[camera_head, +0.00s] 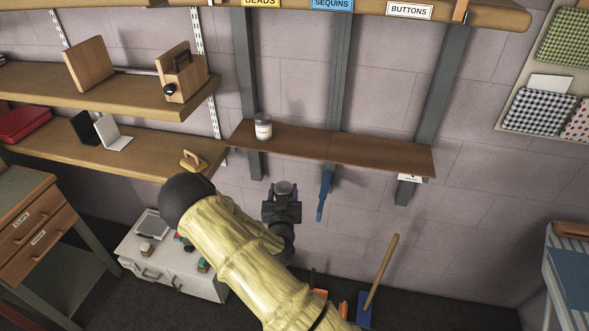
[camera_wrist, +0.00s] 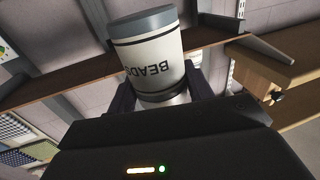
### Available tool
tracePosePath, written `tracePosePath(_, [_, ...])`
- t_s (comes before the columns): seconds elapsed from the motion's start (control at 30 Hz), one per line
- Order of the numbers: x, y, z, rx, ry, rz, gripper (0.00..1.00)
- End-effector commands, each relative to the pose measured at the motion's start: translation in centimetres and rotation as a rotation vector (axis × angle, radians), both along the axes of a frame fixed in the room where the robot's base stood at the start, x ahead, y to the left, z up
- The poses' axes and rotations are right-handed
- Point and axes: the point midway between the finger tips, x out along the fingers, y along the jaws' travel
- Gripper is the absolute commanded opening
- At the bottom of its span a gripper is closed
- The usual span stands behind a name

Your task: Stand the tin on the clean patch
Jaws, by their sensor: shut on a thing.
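My gripper (camera_head: 282,200) is shut on a white tin (camera_wrist: 152,55) with dark bands, a grey end and the word BEADS, which appears upside down in the wrist view. In the head view only the greyish end of this held tin (camera_head: 284,187) shows above the jaws. My gripper is in front of and below the brown wall shelf (camera_head: 375,155), apart from it. A second pale jar or tin (camera_head: 263,128) stands upright near that shelf's left end. I cannot make out a distinct clean patch on the shelf top.
An upper shelf bears BEADS, SEQUINS (camera_head: 332,4) and BUTTONS (camera_head: 409,10) labels. A blue item (camera_head: 324,195) hangs below the brown shelf's front. The shelf's middle and right look free. Side shelves (camera_head: 150,150) with wooden items stand at left.

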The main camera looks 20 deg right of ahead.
Motion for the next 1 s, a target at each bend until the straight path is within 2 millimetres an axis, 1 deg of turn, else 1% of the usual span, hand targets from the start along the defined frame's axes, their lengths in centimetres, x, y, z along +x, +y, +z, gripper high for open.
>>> tracePosePath(0.03, [-0.6,0.7,-1.7,-0.007,0.009,0.042,0.25])
tracePosePath(0.1, [-1.3,1.6,-3.4,-0.006,0.009,0.100,0.25])
tracePosePath(0.3, [-3.7,3.8,-7.8,-0.001,0.012,0.258,0.25])
tracePosePath(0.4, [-4.9,4.3,-9.5,0.005,0.016,0.319,0.25])
tracePosePath(0.5, [-5.6,4.7,-10.4,0.011,0.018,0.359,0.25])
tracePosePath(0.57, [-5.8,4.9,-10.7,0.013,0.019,0.372,0.25])
tracePosePath(1.0, [-5.9,5.2,-10.7,0.015,0.018,0.380,0.25])
